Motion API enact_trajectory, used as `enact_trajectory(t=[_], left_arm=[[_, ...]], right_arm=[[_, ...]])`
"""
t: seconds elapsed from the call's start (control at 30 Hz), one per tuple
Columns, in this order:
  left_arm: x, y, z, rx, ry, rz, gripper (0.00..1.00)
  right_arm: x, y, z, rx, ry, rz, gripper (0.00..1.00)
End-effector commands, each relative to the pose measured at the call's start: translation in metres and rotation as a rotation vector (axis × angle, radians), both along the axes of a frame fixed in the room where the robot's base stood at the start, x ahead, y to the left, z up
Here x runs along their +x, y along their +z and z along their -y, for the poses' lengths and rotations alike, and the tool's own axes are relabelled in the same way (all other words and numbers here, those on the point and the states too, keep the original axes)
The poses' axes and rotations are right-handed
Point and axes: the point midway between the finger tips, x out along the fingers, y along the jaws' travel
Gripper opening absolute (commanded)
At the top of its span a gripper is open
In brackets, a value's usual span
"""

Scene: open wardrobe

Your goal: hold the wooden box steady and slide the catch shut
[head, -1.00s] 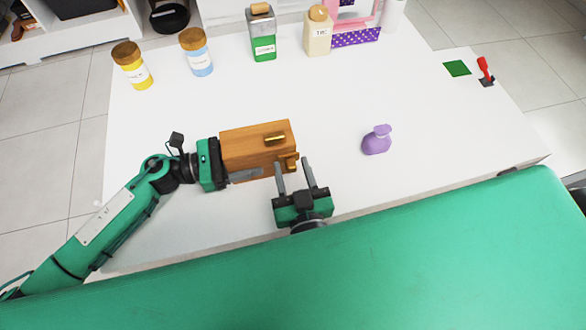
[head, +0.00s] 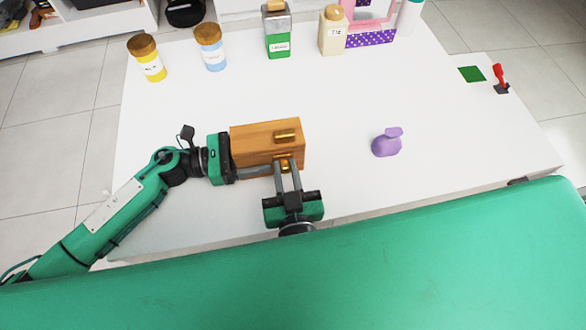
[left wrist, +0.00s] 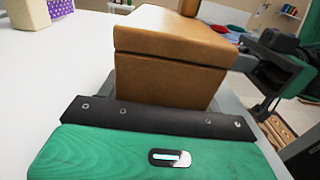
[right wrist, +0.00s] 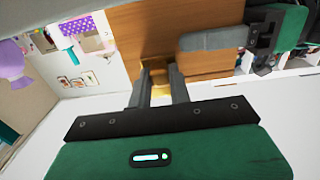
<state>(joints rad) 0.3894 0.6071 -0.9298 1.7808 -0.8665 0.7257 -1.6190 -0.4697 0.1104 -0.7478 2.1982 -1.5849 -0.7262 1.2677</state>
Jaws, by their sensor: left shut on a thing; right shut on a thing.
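The catch shows between the fingertips in the right wrist view (right wrist: 158,68). The fingers partly hide it.
A purple bottle (head: 386,143) stands to the right of the box. Two jars (head: 148,62), a green-labelled bottle (head: 277,35) and a cream bottle (head: 332,35) stand at the back. A green square (head: 472,74) and a red lever (head: 499,75) are at the far right.

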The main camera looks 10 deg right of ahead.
Motion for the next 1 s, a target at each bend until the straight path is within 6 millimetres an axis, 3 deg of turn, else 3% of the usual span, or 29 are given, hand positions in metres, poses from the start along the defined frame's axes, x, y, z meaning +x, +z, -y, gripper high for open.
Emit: enact_trajectory(t=[0.1,0.13,0.23,0.5,0.63,1.0], left_arm=[[-0.002,-0.003,0.002,0.001,-0.002,-0.003,0.47],[-0.002,-0.003,0.002,0.001,-0.002,-0.003,0.47],[-0.002,-0.002,0.002,0.0,-0.002,-0.003,0.47],[-0.001,-0.002,0.001,0.0,-0.001,-0.002,0.47],[-0.001,-0.001,0.001,0.0,-0.001,-0.002,0.47],[-0.001,-0.001,0.001,-0.001,0.0,-0.001,0.47]], right_arm=[[-0.001,-0.001,-0.004,0.003,0.011,-0.001,0.0],[-0.001,-0.001,-0.004,0.003,0.011,-0.001,0.25],[-0.001,-0.001,-0.003,0.002,0.01,-0.001,0.42],[-0.002,-0.001,-0.002,0.001,0.008,-0.001,0.42],[-0.011,-0.001,-0.002,-0.001,0.008,-0.003,0.42],[-0.086,-0.002,-0.004,0.0,0.012,-0.004,0.42]])
